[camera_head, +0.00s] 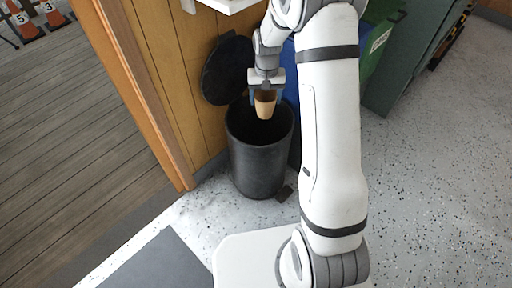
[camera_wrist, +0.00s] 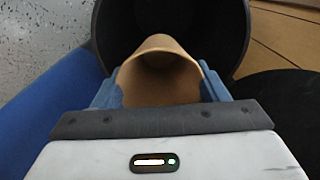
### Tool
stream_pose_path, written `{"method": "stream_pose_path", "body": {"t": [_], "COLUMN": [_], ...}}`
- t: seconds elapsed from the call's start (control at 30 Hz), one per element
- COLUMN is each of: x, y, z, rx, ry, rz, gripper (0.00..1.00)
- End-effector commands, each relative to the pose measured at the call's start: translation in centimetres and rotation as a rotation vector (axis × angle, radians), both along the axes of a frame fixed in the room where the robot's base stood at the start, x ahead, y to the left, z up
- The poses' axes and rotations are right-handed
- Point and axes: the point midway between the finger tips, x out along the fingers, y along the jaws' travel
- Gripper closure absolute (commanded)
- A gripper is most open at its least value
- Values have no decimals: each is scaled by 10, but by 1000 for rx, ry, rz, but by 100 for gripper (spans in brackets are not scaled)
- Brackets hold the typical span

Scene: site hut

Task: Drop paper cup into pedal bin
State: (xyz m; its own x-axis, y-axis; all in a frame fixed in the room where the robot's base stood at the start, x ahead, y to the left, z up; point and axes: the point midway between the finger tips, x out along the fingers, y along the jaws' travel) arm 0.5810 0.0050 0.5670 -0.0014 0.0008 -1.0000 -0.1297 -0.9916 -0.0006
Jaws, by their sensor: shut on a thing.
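A tan paper cup (camera_head: 265,106) is held in my gripper (camera_head: 265,93), above the open top of a black pedal bin (camera_head: 259,168). In the wrist view the cup (camera_wrist: 160,80) sits between the two blue fingers of my gripper (camera_wrist: 160,92), which touch its sides. The dark bin (camera_wrist: 222,25) opening lies beyond the cup. The bin's round black lid (camera_head: 226,70) stands raised against the wooden wall. The bin's pedal (camera_head: 284,193) shows at its base. The inside of the bin is too dark to make out.
A wooden wall and door post (camera_head: 150,90) stand close left of the bin. Blue (camera_head: 289,75) and green (camera_head: 380,40) containers stand behind my arm. A white shelf (camera_head: 228,5) juts out above the lid. The speckled floor (camera_head: 430,180) at right is clear.

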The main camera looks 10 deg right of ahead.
Motion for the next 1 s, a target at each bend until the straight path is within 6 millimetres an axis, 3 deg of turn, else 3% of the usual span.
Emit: {"method": "stream_pose_path", "body": {"t": [0.27,0.6,0.97,1.0], "x": [5,5,5,5], "y": [-1,-2,-2,-2], "z": [-20,-59,-63,-63], "rx": [0,0,0,0], "ry": [-1,1,0,0], "rz": [-24,-23,-24,-24], "gripper": [54,54,54,31]}}
